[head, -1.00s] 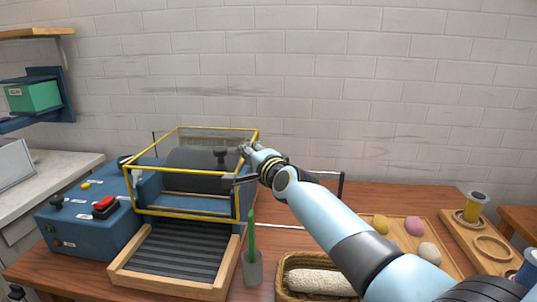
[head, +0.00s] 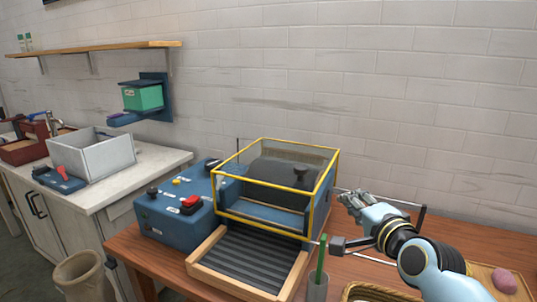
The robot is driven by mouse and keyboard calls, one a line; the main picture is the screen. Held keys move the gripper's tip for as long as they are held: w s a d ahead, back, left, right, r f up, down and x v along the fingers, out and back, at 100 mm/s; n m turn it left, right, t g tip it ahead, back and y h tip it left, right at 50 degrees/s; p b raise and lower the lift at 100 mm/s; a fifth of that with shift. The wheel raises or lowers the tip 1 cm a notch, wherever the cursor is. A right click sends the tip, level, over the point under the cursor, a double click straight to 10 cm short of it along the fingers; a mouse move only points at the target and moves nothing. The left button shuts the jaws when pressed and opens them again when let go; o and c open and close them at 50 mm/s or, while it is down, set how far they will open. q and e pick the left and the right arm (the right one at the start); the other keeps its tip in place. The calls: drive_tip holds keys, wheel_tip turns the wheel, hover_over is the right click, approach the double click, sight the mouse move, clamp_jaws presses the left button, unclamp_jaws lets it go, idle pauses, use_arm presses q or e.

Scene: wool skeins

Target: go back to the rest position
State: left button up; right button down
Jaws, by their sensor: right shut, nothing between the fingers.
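My right gripper (head: 352,200) is shut and empty. It is raised just right of the machine's yellow-framed clear cover (head: 275,146), with a small gap showing between them. Its arm comes in from the lower right. My left gripper is not in view. The blue machine (head: 175,220) has a dark drum under the cover, a red button (head: 191,203) and a ribbed black feed tray (head: 245,262) with a wooden rim.
A green stick stands in a grey cup (head: 317,288) below my right arm. A basket (head: 370,292) and a pink skein (head: 504,281) are at the lower right. Left are a grey bin (head: 95,155) on a counter, a wall shelf (head: 95,48) and a waste basket (head: 80,275).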

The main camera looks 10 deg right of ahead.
drive_tip(key=s+f+n+g, duration=0.3)
drive_tip(key=s+n, duration=0.1)
drive_tip(key=s, duration=0.4)
drive_tip(key=s+f+n+g, duration=0.3)
drive_tip(key=s+n, duration=0.2)
drive_tip(key=s, duration=0.2)
drive_tip(key=s+d+r+n+g+h, duration=0.1)
drive_tip(key=s+d+n+g, duration=0.15)
drive_tip(key=s, duration=0.75)
drive_tip(key=s+d+n+g+h, duration=0.2)
drive_tip(key=s+n+g, duration=0.2)
drive_tip(key=s, duration=0.6)
wheel_tip(320, 180, down, 33)
drive_tip(key=s+d+g+b, duration=0.1)
drive_tip(key=s+d+b, duration=0.1)
drive_tip(key=b, duration=0.5)
drive_tip(key=s+f+g+b, duration=0.1)
drive_tip(key=s+f+b, duration=0.2)
drive_tip(key=s+f, duration=0.6)
drive_tip(key=s+d+f+b, duration=0.1)
drive_tip(key=s+f+b, duration=0.2)
drive_tip(key=s+f, duration=0.6)
wheel_tip(320, 180, down, 5)
drive_tip(key=shift+s+f+g+b, duration=0.1)
drive_tip(key=shift+s+g+b, duration=0.2)
drive_tip(key=shift+s+g, duration=0.1)
drive_tip(key=shift+d+m, duration=0.1)
drive_tip(key=shift+m, duration=0.15)
